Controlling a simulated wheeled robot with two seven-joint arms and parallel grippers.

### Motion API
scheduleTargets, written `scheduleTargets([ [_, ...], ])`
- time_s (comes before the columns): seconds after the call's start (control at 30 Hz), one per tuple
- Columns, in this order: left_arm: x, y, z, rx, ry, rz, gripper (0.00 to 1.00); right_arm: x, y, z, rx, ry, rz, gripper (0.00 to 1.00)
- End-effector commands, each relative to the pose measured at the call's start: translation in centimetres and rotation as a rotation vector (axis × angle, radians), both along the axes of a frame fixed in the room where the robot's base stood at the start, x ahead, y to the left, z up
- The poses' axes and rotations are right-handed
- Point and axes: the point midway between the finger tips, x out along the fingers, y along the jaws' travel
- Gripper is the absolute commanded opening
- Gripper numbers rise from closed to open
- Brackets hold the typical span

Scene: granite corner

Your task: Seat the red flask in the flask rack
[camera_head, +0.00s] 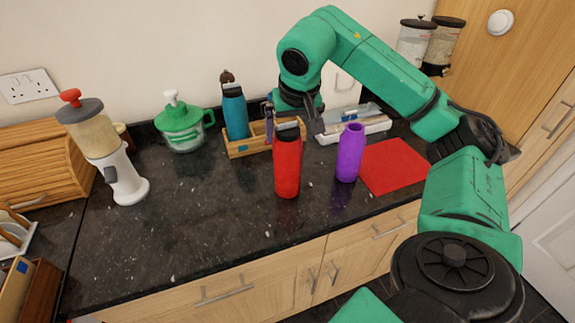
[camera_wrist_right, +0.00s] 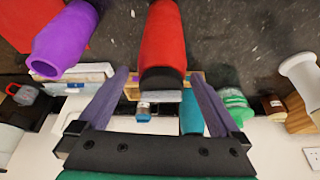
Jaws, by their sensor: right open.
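The red flask (camera_head: 287,168) stands upright on the dark counter, with a dark cap. The flask rack (camera_head: 238,150) is a low wooden holder behind it to the left, with a teal flask (camera_head: 236,117) standing in its left part. My right gripper (camera_head: 293,118) is close to the top of the red flask. In the right wrist view its fingers (camera_wrist_right: 160,85) are spread, with the capped end of the red flask (camera_wrist_right: 163,40) between them in the picture and gaps on both sides. The rack is mostly hidden there behind the flask. My left gripper is not in view.
A purple flask (camera_head: 350,152) stands close to the right of the red one, beside a red mat (camera_head: 395,166). A white tray (camera_head: 376,124) lies behind. A green-lidded jug (camera_head: 182,128) and a dispenser (camera_head: 118,165) stand left. The counter's front left is clear.

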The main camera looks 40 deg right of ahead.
Motion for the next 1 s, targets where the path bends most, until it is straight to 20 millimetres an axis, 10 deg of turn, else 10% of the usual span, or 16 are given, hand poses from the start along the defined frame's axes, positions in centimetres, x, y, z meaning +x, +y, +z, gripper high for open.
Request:
scheduleTargets([
  [0.53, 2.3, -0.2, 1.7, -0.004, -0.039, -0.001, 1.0, 1.7, -0.8, -5.2, 0.0, 0.0, -0.001, 1.0],
  [0.8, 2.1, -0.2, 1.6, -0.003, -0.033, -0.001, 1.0, 1.7, -0.8, -5.1, 0.0, 0.0, -0.001, 0.0],
  [1.0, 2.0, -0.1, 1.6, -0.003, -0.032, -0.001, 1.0, 1.8, -0.8, -5.0, 0.0, -0.002, -0.001, 0.0],
])
